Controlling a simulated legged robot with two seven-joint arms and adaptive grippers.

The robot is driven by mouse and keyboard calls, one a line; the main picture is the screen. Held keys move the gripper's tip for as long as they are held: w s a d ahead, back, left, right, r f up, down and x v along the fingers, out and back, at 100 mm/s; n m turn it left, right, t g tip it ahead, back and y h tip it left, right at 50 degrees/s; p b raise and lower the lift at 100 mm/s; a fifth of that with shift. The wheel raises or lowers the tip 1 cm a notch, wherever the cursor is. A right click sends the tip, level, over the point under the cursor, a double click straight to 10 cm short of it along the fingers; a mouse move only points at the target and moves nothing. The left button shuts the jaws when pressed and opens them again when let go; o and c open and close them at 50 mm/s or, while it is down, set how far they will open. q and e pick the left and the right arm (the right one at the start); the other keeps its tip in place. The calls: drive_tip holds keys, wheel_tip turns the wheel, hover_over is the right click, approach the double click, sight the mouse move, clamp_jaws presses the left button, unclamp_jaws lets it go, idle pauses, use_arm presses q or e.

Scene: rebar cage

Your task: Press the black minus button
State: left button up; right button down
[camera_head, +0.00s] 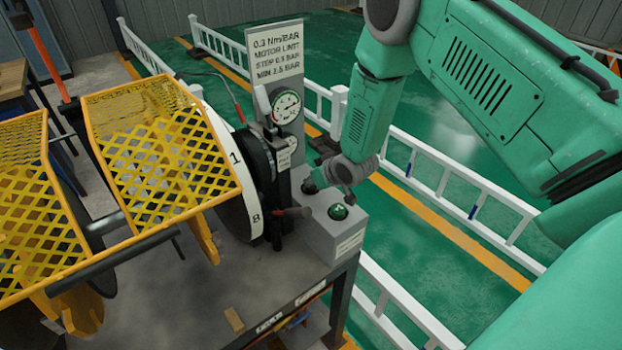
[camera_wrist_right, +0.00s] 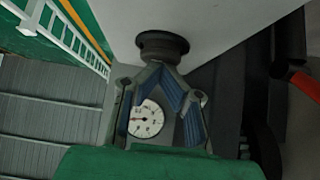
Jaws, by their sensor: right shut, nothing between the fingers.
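The black button (camera_head: 309,187) sits on top of the grey control box (camera_head: 327,238), behind the green button (camera_head: 338,211). My right gripper (camera_head: 318,178) is shut and empty, with its tips right at the black button and partly covering it. In the right wrist view the black button (camera_wrist_right: 162,46) is a dark round knob on the pale box. The closed fingertips (camera_wrist_right: 157,69) are against or just short of its edge; contact cannot be told. The minus mark cannot be read. My left gripper is not in view.
A sign panel (camera_head: 277,60) with a pressure gauge (camera_head: 286,107) stands behind the box. A numbered white disc (camera_head: 238,180) and yellow mesh guards (camera_head: 165,150) are on the left. White railings (camera_head: 465,190) run behind, with open green floor beyond.

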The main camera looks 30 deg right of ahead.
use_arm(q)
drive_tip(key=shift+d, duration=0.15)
use_arm(e)
drive_tip(key=shift+d, duration=0.2)
drive_tip(key=shift+f+b, duration=0.3)
drive_tip(key=shift+f, duration=0.05)
drive_tip(key=shift+s+f+b, duration=0.1)
drive_tip(key=shift+f+b, duration=0.5)
drive_tip(key=shift+f, duration=0.15)
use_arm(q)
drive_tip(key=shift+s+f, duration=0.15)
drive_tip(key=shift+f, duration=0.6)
use_arm(e)
drive_tip(key=shift+s+a+r, duration=0.1)
drive_tip(key=r+p, duration=0.2)
drive_tip(key=r, duration=0.1)
drive_tip(key=r+p, duration=0.1)
drive_tip(key=r, duration=0.1)
drive_tip(key=shift+w+a+p, duration=0.1)
drive_tip(key=shift+w+p, duration=0.2)
drive_tip(key=shift+w, duration=0.1)
use_arm(q)
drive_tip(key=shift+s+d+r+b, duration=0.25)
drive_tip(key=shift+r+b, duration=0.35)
drive_tip(key=shift+b, duration=0.5)
use_arm(e)
drive_tip(key=v, duration=0.9)
drive_tip(key=shift+s, duration=0.5)
